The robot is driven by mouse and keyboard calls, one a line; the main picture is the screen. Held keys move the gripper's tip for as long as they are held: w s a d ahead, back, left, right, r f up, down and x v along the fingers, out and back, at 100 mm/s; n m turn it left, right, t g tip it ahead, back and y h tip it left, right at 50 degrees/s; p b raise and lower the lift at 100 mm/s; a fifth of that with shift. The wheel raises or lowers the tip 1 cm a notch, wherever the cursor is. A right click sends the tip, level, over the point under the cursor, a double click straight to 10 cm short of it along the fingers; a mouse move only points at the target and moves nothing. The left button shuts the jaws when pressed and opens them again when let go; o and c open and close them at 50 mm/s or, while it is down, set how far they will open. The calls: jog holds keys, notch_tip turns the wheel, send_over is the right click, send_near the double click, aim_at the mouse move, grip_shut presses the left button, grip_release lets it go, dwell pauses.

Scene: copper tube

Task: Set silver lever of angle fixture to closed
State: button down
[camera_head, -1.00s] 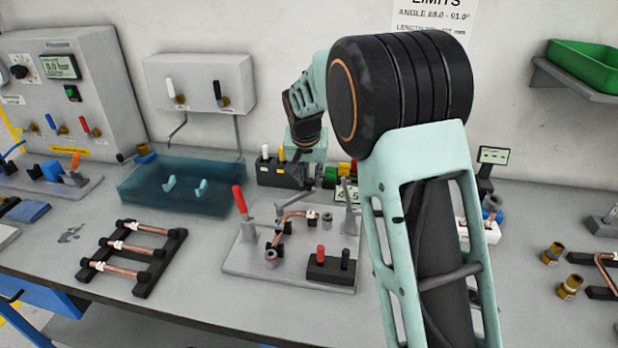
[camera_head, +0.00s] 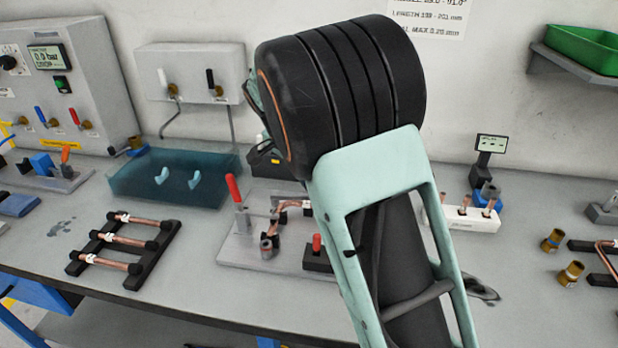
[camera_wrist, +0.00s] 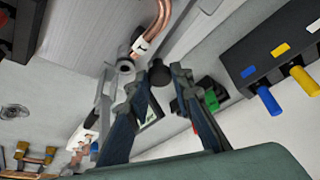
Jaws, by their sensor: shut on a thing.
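The angle fixture (camera_head: 235,250) is a grey plate with a red-handled lever (camera_head: 233,190) upright at its left and a bent copper tube (camera_head: 281,212) on it. My arm covers the fixture's right side in the head view, hiding the silver lever and my gripper there. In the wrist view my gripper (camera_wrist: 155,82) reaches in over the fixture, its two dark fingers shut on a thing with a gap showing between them. A grey lever-like piece, the silver lever (camera_wrist: 104,100), runs along the left finger. The exact contact is hard to make out. The copper tube also shows (camera_wrist: 160,22).
A black block with a red plunger (camera_head: 317,245) stands on the fixture's front right. A blue tray (camera_head: 130,185) lies behind left, a tube rack (camera_head: 90,258) front left. A black holder with blue and yellow handles (camera_wrist: 262,60) is close at right in the wrist view.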

jog(key=shift+s+a+m+g+h, duration=0.2)
jog(key=shift+s+m+g+h, duration=0.15)
jog(key=shift+s+m, duration=0.6)
jog(key=shift+w, duration=0.15)
jog(key=c, duration=1.7)
grip_release()
jog(key=shift+a+r, duration=0.1)
jog(key=v, duration=1.1)
jog(key=shift+r, duration=0.45)
